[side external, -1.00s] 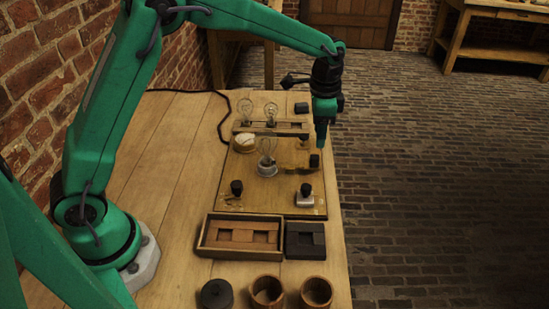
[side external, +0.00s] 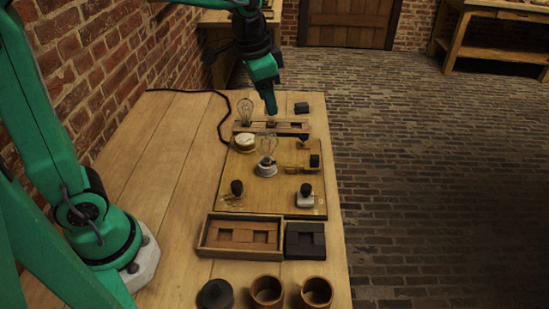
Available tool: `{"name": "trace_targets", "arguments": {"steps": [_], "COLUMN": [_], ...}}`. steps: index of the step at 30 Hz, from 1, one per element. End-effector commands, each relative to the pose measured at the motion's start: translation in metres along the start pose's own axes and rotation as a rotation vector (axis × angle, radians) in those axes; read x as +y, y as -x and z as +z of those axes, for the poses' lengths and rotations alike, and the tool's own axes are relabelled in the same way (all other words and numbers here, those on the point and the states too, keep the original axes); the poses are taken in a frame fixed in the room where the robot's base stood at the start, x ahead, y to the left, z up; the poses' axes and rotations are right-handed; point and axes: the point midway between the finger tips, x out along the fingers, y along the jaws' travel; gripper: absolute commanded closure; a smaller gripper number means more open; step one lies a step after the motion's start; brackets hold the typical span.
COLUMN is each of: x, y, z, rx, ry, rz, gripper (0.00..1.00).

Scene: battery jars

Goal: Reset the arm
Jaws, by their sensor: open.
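My gripper (side external: 271,112) points down over the wooden bulb rack (side external: 300,126) at the back of the table, and is open. It covers the rack's middle, so I cannot tell whether a bulb stands behind it or between its fingers. One clear glass bulb (side external: 245,109) stands upright in the rack's left part, beside the gripper. The wooden circuit board (side external: 275,188) lies in front of the rack. Another bulb (side external: 267,148) stands upright in a white socket on the board, apart from my gripper.
The board bears a round white-topped part (side external: 245,142) and dark knobs (side external: 237,187). In front are a wooden tray (side external: 203,238), a dark box (side external: 305,240), a dark jar (side external: 216,294) and two brown jars (side external: 267,291) (side external: 317,291).

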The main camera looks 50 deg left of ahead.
Motion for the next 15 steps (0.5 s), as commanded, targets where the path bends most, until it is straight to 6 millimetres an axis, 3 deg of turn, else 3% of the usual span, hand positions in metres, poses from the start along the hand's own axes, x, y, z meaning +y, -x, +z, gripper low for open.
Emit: {"name": "trace_targets", "arguments": {"steps": [6,15], "x": [0.004,0.013], "y": [0.024,0.043], "z": [0.038,0.09], "rx": [0.059,0.139], "ry": [0.097,0.229], "rz": [-0.024,-0.052], "gripper": [0.56,0.56]}}
